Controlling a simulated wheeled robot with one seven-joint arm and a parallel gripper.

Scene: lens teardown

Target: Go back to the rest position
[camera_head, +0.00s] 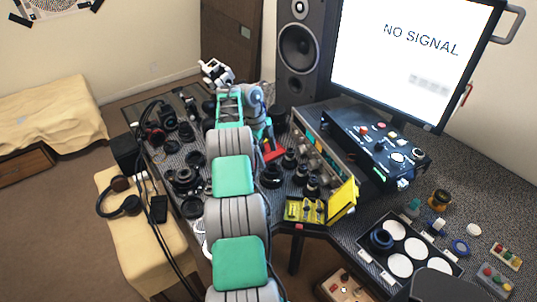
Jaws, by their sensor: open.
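My arm stretches from the bottom of the view up over the cluttered workbench (349,232), with its grey ribbed links and green pads. At its far end my gripper (215,72) shows small and white above the far part of the bench. It is open, and I see nothing held in it. Its fingertips are too small to make out well. A black tray (365,251) with white round pads lies at the front right, with a dark blue-black ring (381,239) on its left part. My arm hides part of the bench middle.
Lens barrels and rings (187,176) crowd the bench left of my arm, more (271,176) right of it. A yellow case (305,209) stands open. A monitor (412,55), speaker (300,45) and control box (375,145) stand behind. Headphones (121,204) lie on a cloth-covered seat.

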